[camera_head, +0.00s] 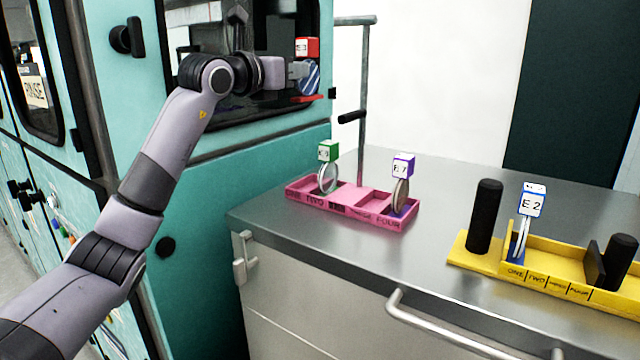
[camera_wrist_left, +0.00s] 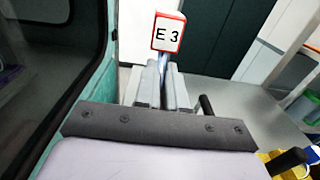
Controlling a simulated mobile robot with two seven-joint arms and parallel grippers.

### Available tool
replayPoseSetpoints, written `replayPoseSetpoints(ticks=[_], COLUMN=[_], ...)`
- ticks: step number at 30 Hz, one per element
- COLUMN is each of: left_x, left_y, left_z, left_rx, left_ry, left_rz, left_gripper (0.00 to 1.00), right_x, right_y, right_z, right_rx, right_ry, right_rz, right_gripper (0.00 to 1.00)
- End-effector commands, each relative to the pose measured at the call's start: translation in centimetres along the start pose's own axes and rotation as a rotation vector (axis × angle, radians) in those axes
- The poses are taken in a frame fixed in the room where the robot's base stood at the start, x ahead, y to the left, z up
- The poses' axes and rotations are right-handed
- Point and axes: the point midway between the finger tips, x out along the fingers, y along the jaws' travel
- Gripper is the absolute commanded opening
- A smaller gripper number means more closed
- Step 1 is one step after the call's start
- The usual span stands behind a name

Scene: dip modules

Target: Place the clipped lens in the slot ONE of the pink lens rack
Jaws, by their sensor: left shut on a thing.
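My left gripper (camera_head: 300,72) is shut on a lens (camera_head: 312,78) with a red clip (camera_head: 306,47), held in the air in front of the teal machine's window. In the left wrist view the red clip (camera_wrist_left: 168,32) reads E 3 above the fingers; the lens is mostly hidden between them. The pink lens rack (camera_head: 345,205) lies lower right of the gripper on the counter. A green-clipped lens (camera_head: 328,178) stands in it, seemingly in slot TWO, and a purple-clipped lens (camera_head: 401,185) near slot FOUR. Slot ONE (camera_head: 299,187) at the left end looks empty. My right gripper is not in view.
A yellow rack (camera_head: 475,254) with black posts (camera_head: 485,215) and a blue-clipped lens (camera_head: 527,215) marked E 2 stands at right. The teal machine (camera_head: 190,215) is beside the counter (camera_head: 375,258). A grey upright pole (camera_head: 362,120) rises behind the pink rack.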

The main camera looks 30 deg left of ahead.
Motion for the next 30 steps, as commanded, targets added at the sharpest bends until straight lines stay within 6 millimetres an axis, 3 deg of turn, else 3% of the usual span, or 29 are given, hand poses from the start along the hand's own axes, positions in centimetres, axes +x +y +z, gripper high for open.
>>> replayPoseSetpoints(ticks=[5,10,21,30], left_x=[0.1,0.1,0.0,0.0], left_y=[0.3,0.3,0.3,0.2], left_z=[-1.7,-5.8,-14.1,-16.6], left_rx=[0.002,0.003,0.002,0.002], left_ry=[0.004,0.006,0.003,0.000], left_rz=[0.009,0.008,0.007,0.007], left_gripper=[0.00,0.00,0.00,0.00], right_x=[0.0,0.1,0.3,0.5], right_y=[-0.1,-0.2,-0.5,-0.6], right_z=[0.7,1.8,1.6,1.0], right_rx=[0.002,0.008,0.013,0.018], right_ry=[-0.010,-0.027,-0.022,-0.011], right_rz=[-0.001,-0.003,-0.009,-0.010], right_gripper=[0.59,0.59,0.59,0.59])
